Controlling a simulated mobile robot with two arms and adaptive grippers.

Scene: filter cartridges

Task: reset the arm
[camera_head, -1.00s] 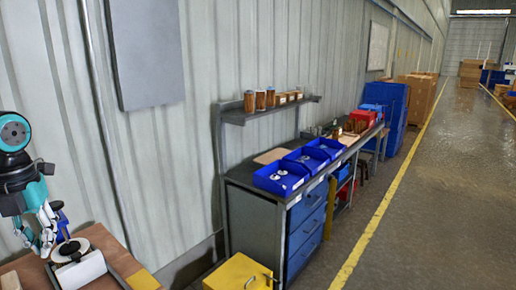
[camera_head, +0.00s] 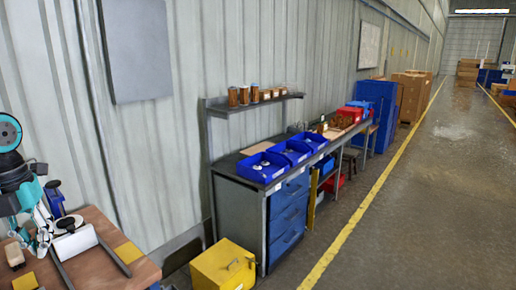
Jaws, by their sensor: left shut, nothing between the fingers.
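My left arm comes in at the left edge, and my left gripper (camera_head: 42,240) is shut and empty. It is just above the wooden table (camera_head: 103,224) at the lower left. My right gripper is out of view.
A workbench (camera_head: 237,180) along the wall carries blue bins (camera_head: 263,167) with white round parts inside. A shelf (camera_head: 255,104) above holds several brown cylinders. A yellow box (camera_head: 223,265) stands on the floor. The aisle to the right (camera_head: 430,200) is clear.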

